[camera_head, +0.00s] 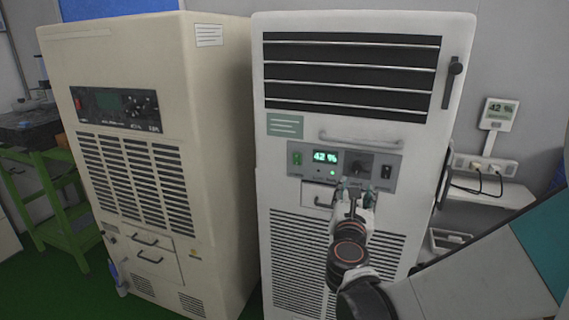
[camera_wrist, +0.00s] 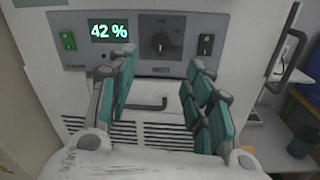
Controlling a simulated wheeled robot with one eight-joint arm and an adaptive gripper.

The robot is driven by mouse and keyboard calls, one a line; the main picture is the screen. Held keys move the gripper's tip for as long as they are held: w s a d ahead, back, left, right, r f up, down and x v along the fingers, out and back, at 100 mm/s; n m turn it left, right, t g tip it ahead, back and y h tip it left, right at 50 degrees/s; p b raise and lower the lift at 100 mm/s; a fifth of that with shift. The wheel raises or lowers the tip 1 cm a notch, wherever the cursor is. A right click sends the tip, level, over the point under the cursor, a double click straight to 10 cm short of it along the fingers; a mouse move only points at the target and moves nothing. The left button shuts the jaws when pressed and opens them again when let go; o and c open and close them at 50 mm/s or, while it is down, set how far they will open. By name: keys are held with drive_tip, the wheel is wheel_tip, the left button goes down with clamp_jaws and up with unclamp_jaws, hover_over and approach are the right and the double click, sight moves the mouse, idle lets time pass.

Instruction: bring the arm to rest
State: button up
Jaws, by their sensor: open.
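My gripper (camera_head: 355,190) is open and empty in front of the white cabinet (camera_head: 288,190), just below its control panel (camera_head: 345,168). In the wrist view my gripper (camera_wrist: 158,85) shows its teal finger pads spread apart, with nothing between them but the cabinet front and a dark handle (camera_wrist: 147,104) behind. The panel's green display (camera_head: 325,156) reads 42 %. A dark knob (camera_wrist: 160,43) is right of the display, with a green switch (camera_wrist: 67,41) at the left and a black switch (camera_wrist: 205,44) at the right. I cannot tell whether the fingertips touch the panel.
A beige cabinet (camera_head: 215,160) stands close on the left. A green-framed bench (camera_head: 60,215) is at the far left.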

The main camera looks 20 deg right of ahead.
drive_tip(key=a+r+n+t+y, duration=0.3)
drive_tip(key=a+r+n+y, duration=0.3)
drive_tip(key=a+n, duration=0.5)
drive_tip(key=s+a+f+n+g+y, duration=0.2)
drive_tip(key=s+a+n+g+y, duration=0.3)
drive_tip(key=n, duration=1.2)
drive_tip(key=s+d+f+n+g+h, duration=0.1)
drive_tip(key=s+f+n+g, duration=0.2)
drive_tip(key=s+f+n, duration=0.2)
drive_tip(key=s+d+f+n+g, duration=0.1)
drive_tip(key=s+f+n+g, duration=0.2)
drive_tip(key=s+n, duration=0.7)
wheel_tip(320, 180, down, 3)
drive_tip(key=shift+s+d+r+n+h, duration=0.15)
drive_tip(key=shift+s+d+n+h, duration=0.2)
drive_tip(key=shift+n, duration=0.35)
drive_tip(key=shift+w, duration=0.1)
